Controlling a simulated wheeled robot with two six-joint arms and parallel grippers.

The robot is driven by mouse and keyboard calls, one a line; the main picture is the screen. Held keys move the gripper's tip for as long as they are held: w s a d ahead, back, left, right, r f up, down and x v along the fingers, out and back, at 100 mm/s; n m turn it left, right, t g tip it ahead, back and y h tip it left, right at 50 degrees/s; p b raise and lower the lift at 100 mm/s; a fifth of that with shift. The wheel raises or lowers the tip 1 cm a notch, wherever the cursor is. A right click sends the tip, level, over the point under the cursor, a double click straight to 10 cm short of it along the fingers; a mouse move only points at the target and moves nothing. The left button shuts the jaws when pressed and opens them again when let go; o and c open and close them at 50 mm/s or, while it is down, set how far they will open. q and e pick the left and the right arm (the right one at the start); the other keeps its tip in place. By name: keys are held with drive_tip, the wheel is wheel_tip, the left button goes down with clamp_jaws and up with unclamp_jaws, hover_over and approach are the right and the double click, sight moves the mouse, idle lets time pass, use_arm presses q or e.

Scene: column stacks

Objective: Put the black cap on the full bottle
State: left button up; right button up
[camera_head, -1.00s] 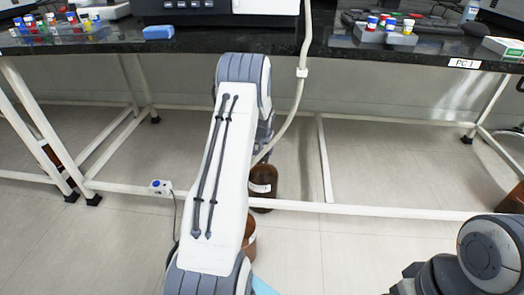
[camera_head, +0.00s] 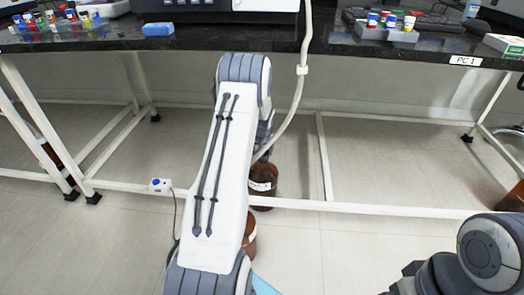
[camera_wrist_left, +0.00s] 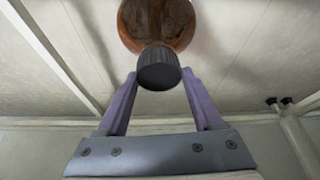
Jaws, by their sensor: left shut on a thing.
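In the left wrist view my left gripper (camera_wrist_left: 159,78) has its two purple fingers shut on the sides of the black cap (camera_wrist_left: 158,70). A brown bottle (camera_wrist_left: 142,18) shows directly behind the cap, cut by the top edge. I cannot tell whether the cap touches its neck. In the head view my left arm hides the gripper and cap. One brown bottle (camera_head: 264,174) with a pale label is partly seen just right of my left forearm. Another brown bottle (camera_head: 250,237) is mostly hidden lower down. I cannot tell which is full. My right gripper is not in view.
A black-topped bench (camera_head: 230,40) with white legs and a low crossbar (camera_head: 380,210) stands ahead. On it are a blue block (camera_head: 158,29) and racks of small coloured-capped vials (camera_head: 390,33). A hanging pale hose (camera_head: 303,70) passes near my left arm. The floor (camera_head: 340,250) right of centre is clear.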

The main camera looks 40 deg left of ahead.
use_arm(q)
drive_tip(key=shift+f, duration=0.1)
idle(0.3)
drive_tip(key=o, duration=1.5)
drive_tip(key=p+v, duration=0.5)
drive_tip(key=v, duration=0.5)
drive_tip(key=shift+d+r, duration=0.1)
drive_tip(key=shift+r, duration=0.15)
drive_tip(key=shift+f, duration=0.1)
